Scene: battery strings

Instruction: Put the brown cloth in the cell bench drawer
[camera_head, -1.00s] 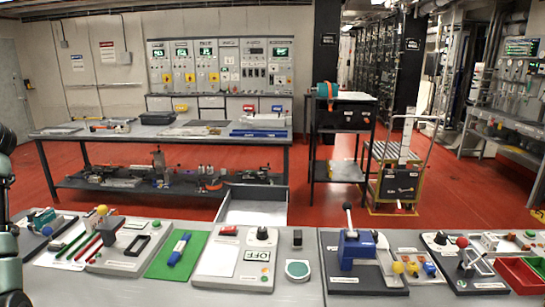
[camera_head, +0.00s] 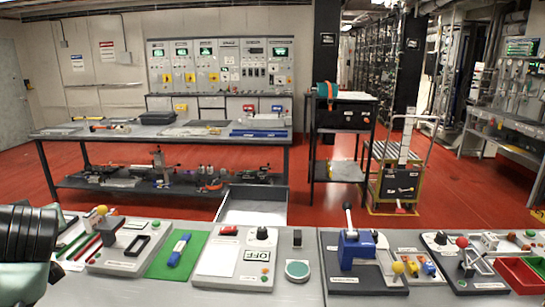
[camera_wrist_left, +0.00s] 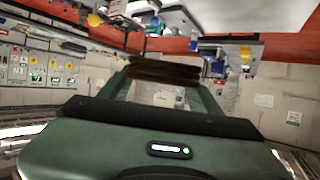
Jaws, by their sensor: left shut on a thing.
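The brown cloth (camera_wrist_left: 165,72) shows in the left wrist view as a dark folded roll. It lies across the fingertips of my left gripper (camera_wrist_left: 163,82), which is shut on it. In the head view only part of my left arm shows at the lower left edge, and neither the cloth nor the fingertips can be seen there. A grey drawer (camera_head: 254,209) stands pulled out at the right end of the far bench (camera_head: 100,140), with its inside showing from above. My right gripper is not in view.
A near counter (camera_head: 306,232) runs across the front, with a green mat (camera_head: 160,264), switch boxes, a blue clamp device (camera_head: 358,252) and red bins (camera_head: 520,274). Red floor lies between it and the far bench. A trolley (camera_head: 396,185) stands right of the drawer.

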